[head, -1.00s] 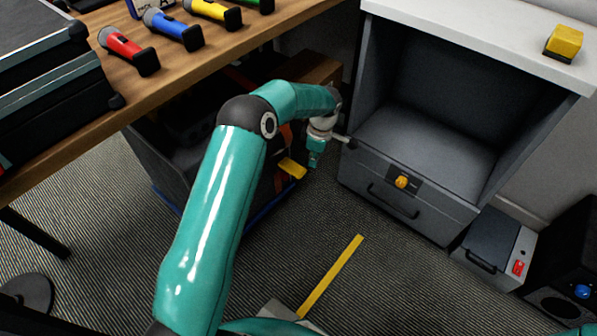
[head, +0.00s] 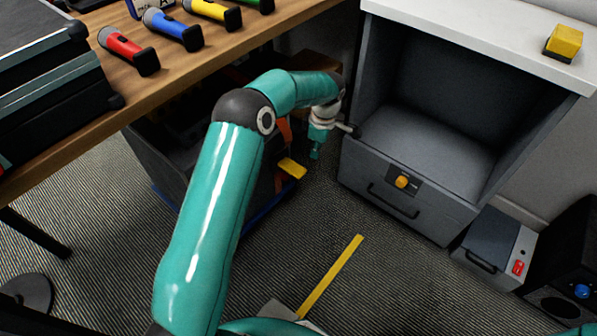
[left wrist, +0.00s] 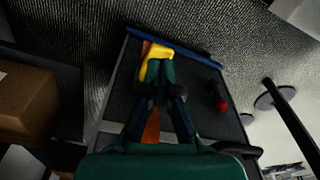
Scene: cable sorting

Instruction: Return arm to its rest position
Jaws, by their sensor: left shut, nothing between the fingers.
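My left arm, teal with dark joints, reaches up from the bottom of the head view and bends over toward the cabinet. Its gripper (head: 315,153) hangs down small and partly seen at the far end, left of the cabinet's front. In the left wrist view the gripper (left wrist: 158,78) is shut with nothing held, its fingers above the dark bin. A yellow part (left wrist: 158,52) shows just beyond the fingertips, with an orange strip near it. My right gripper is not in view.
The open grey cabinet (head: 408,230) with a drawer stands right of the arm. The dark bin (head: 160,163) is partly hidden behind my arm. A wooden table (head: 185,70) with several flashlights lies at upper left. Floor with a yellow strip (head: 330,278) is clear in front.

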